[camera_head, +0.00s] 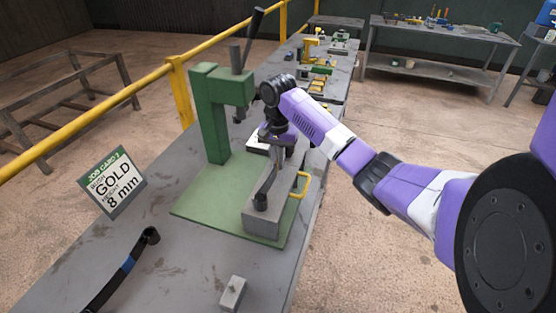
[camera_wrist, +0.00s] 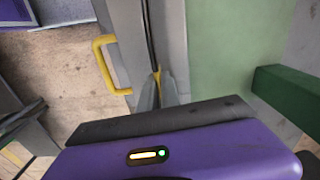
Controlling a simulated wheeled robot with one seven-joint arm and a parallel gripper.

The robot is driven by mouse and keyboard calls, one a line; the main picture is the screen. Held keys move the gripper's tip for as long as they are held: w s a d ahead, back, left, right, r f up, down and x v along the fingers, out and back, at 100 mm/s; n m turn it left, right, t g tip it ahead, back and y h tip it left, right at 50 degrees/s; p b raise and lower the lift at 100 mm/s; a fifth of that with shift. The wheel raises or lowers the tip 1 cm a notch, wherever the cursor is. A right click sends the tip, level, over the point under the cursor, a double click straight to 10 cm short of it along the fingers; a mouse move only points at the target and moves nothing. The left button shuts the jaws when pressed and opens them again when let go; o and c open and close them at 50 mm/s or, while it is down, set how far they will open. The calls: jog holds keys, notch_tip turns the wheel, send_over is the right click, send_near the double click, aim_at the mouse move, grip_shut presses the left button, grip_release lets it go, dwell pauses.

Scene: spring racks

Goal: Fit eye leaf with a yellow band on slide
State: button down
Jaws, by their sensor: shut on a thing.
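A dark leaf (camera_head: 267,186) with a rolled eye at its near end lies lengthwise over the grey slide (camera_head: 258,224). My gripper (camera_head: 277,150) is shut on this leaf towards its far part. In the wrist view, the fingertips (camera_wrist: 157,80) pinch the dark leaf (camera_wrist: 149,35), with yellow showing between them. I cannot tell whether the leaf touches the slide or hangs just above it. The slide has a yellow handle (camera_head: 303,186) on its right side, seen also in the wrist view (camera_wrist: 104,66). The leaf's far end is hidden by my gripper.
The slide sits on a green base plate (camera_head: 205,200) beside a green press frame (camera_head: 212,120) with a lever. A blue-banded leaf (camera_head: 125,267) lies front left. A small grey pinned block (camera_head: 232,294) stands in front. A job card (camera_head: 112,182) reads "GOLD, 8 mm".

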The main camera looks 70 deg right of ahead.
jog(key=shift+f, duration=0.2)
dwell(0.4)
jog(key=c, duration=1)
grip_release()
jog(key=shift+f, duration=0.15)
jog(key=shift+r, duration=3.55)
